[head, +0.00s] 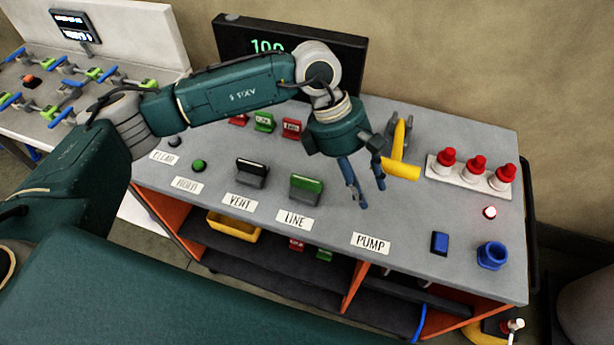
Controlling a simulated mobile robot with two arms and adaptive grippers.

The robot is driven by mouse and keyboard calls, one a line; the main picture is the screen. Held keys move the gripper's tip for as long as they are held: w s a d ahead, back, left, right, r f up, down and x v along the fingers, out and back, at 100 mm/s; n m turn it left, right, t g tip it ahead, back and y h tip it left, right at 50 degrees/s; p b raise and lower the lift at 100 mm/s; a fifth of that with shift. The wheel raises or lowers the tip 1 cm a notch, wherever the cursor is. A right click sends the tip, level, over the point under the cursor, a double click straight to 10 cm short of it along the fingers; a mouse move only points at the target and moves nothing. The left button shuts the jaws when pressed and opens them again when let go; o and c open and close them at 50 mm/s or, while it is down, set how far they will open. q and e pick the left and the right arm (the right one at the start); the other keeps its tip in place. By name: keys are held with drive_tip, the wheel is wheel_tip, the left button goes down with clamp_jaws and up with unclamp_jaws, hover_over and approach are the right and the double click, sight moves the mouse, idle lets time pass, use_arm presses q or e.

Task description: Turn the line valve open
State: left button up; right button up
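The line valve (307,186) is a block with a green top on a grey base, standing on the bench behind the LINE label (294,219). My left gripper (372,196) reaches over the bench from the left, fingers pointing down. Its two blue fingers are apart with nothing between them. In the picture it is to the right of the line valve, and a gap of bench shows between them. My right gripper is not in view.
The black-topped VENT valve (252,170) stands left of the line valve. A yellow-handled lever (401,165) is close to the right of my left gripper. Red knobs (475,166), a blue switch (439,242) and a blue cup (491,255) are further right. Bench around the PUMP label (370,243) is clear.

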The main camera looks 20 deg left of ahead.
sight(307, 179)
use_arm(q)
drive_tip(key=w+a+t+y, duration=0.1)
drive_tip(key=w+a+y, duration=0.15)
drive_tip(key=a, duration=0.45)
drive_tip(key=w+a+y, duration=0.2)
drive_tip(key=a+y, duration=0.1)
drive_tip(key=a, duration=0.4)
wheel_tip(307, 179, down, 9)
drive_tip(key=p, duration=0.4)
drive_tip(key=shift+w+d+f, duration=0.1)
drive_tip(key=shift+d+f, duration=0.05)
drive_tip(key=shift+f, duration=0.4)
drive_tip(key=shift+w, duration=0.1)
clamp_jaws()
